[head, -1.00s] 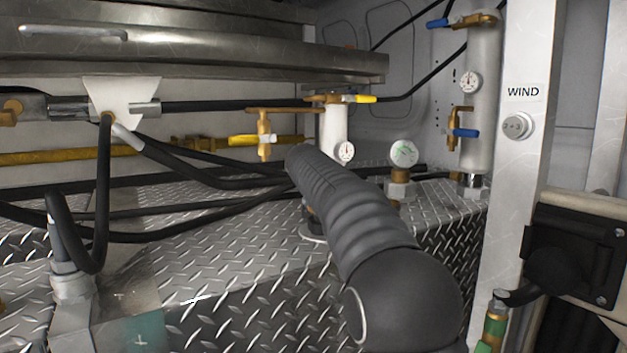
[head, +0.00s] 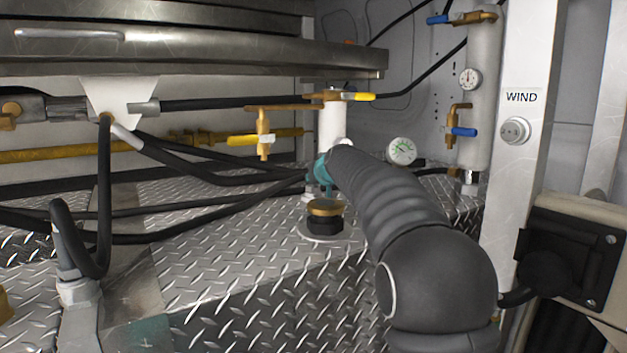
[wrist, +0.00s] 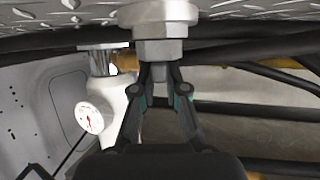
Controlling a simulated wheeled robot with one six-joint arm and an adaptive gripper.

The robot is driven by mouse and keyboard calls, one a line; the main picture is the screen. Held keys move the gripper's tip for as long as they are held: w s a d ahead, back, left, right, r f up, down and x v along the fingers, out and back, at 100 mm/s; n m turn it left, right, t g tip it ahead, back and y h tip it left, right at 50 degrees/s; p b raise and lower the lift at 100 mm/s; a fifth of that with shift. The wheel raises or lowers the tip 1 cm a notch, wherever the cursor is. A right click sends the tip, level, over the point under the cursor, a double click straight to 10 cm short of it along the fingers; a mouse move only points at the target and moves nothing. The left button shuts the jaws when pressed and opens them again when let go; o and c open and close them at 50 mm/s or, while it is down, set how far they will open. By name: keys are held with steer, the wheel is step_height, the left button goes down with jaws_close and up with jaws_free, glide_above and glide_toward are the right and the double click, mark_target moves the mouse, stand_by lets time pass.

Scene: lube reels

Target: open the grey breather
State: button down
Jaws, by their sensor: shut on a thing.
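The grey breather (wrist: 166,18) is a stepped light grey hex fitting on the tread plate, at the top of the upside-down wrist view. My gripper (wrist: 158,68) has its two fingers close together on its narrow end; the exact contact is hard to see. In the head view my gripper (head: 322,178), with teal parts, is at the end of my dark arm, behind a brass-topped black cap (head: 325,213). The breather is mostly hidden there.
A white post (wrist: 112,95) with a dial gauge (wrist: 90,118) stands close beside my gripper. A round gauge (head: 402,151) is right of my arm. Black hoses (head: 220,180) run to the left. Brass valves with a yellow handle (head: 243,140) are behind. Tread plate (head: 230,250) in front is clear.

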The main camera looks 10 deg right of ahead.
steer(key=shift+d+f+n+y+b, duration=0.1)
steer(key=shift+n+y+b, duration=0.35)
steer(key=shift+y+b, duration=0.15)
steer(key=shift+d+f+n+y+b, duration=0.1)
steer(key=shift+n+y+b, duration=0.4)
steer(key=shift+b, duration=0.2)
steer(key=shift+r+n+g+y+b, duration=0.1)
steer(key=shift+n+g+y+b, duration=0.5)
steer(key=shift+b, duration=0.4)
steer(key=c, duration=1.2)
jaws_free()
steer(key=v, duration=1.2)
steer(key=shift+d, duration=0.1)
